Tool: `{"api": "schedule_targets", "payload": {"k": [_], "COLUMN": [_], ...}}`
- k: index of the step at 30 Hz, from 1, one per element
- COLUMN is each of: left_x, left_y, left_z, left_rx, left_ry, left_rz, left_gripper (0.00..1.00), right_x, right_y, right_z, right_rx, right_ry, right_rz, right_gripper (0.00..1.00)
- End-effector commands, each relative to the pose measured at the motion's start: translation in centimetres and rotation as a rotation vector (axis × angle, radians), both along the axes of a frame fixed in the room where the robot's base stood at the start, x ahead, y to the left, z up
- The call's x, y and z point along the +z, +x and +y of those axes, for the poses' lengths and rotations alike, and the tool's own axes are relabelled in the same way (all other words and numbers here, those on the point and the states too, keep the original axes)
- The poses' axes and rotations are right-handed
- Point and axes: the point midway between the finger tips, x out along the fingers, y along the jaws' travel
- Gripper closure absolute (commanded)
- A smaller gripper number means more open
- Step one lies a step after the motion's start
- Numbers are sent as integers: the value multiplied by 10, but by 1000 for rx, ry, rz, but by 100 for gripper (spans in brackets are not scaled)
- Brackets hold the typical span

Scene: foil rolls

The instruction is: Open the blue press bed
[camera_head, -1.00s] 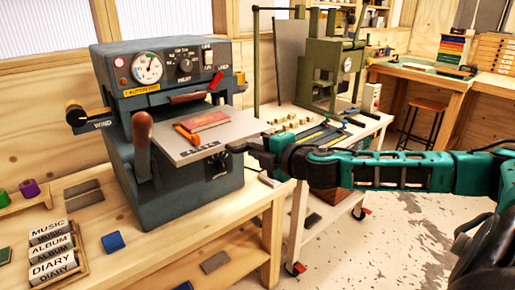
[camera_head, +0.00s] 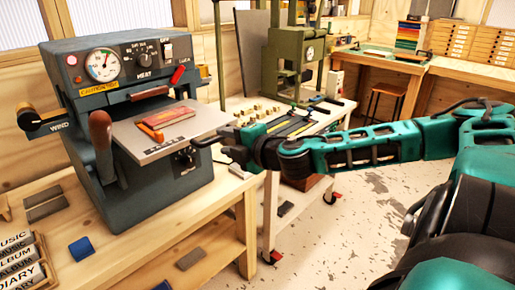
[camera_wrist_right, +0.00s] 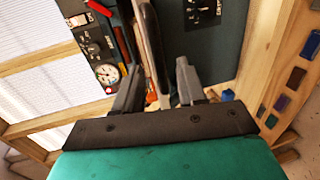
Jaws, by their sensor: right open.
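The blue-grey press (camera_head: 150,195) stands on the wooden bench at left, with a dial gauge, switches and a brown-knobbed lever (camera_head: 101,135) on its front. Its flat grey bed (camera_head: 195,125) sticks out at the front and carries a red book (camera_head: 165,118) with an orange strip beside it. My right gripper (camera_head: 207,143) is open at the bed's front right edge. In the right wrist view, its fingers (camera_wrist_right: 157,92) stand either side of a dark bar-like part (camera_wrist_right: 152,45); contact cannot be told. My left gripper is not in view.
A blue block (camera_head: 82,248) and a rack of labelled blocks (camera_head: 20,262) lie on the bench. The floor at right is clear.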

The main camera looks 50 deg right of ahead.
Motion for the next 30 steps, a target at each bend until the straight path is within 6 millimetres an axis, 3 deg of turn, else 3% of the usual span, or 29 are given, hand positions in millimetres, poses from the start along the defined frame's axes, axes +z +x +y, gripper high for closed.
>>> {"api": "schedule_targets", "payload": {"k": [13, 30], "left_x": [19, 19], "left_y": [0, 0], "left_z": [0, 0], "left_rx": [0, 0], "left_ry": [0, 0], "left_rz": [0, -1], "left_gripper": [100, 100], "right_x": [10, 21], "right_y": [-35, -94], "right_z": [5, 5], "right_rx": [18, 14], "right_ry": [-7, 1], "right_rz": [3, -2], "right_gripper": [60, 60]}}
